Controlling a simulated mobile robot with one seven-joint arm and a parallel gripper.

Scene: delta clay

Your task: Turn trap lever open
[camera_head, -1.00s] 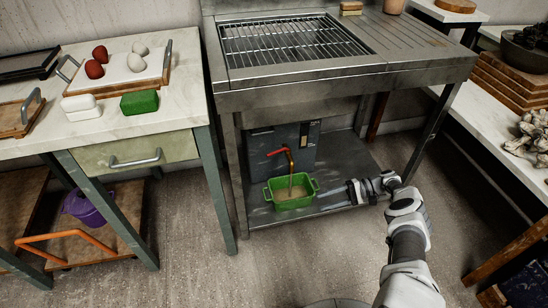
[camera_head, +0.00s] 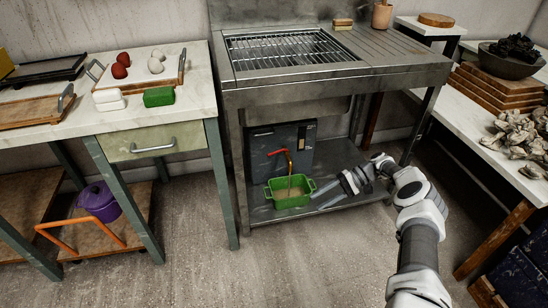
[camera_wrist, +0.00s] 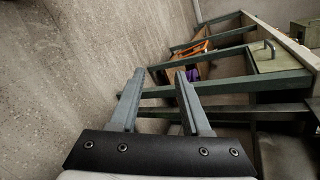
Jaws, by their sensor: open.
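The trap is a dark grey box (camera_head: 296,136) on the lower shelf under the steel grill counter. Its red lever (camera_head: 277,152) points left from the top of a brass-coloured spout (camera_head: 289,160). A thin brownish stream or rod runs from the spout into a green two-handled tub (camera_head: 291,201), which has brownish contents. My gripper (camera_head: 332,192) is open and empty, to the right of the tub and lower than the lever, apart from the lever. In the wrist view my gripper (camera_wrist: 160,75) has both fingers spread with nothing between them; the lever is not seen there.
The steel counter (camera_head: 330,75) overhangs the shelf (camera_head: 345,195), with legs on both sides. A marble-topped table (camera_head: 60,118) stands left, with a purple pot (camera_head: 98,202) below. Another table (camera_head: 470,125) stands right. The floor in front is clear.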

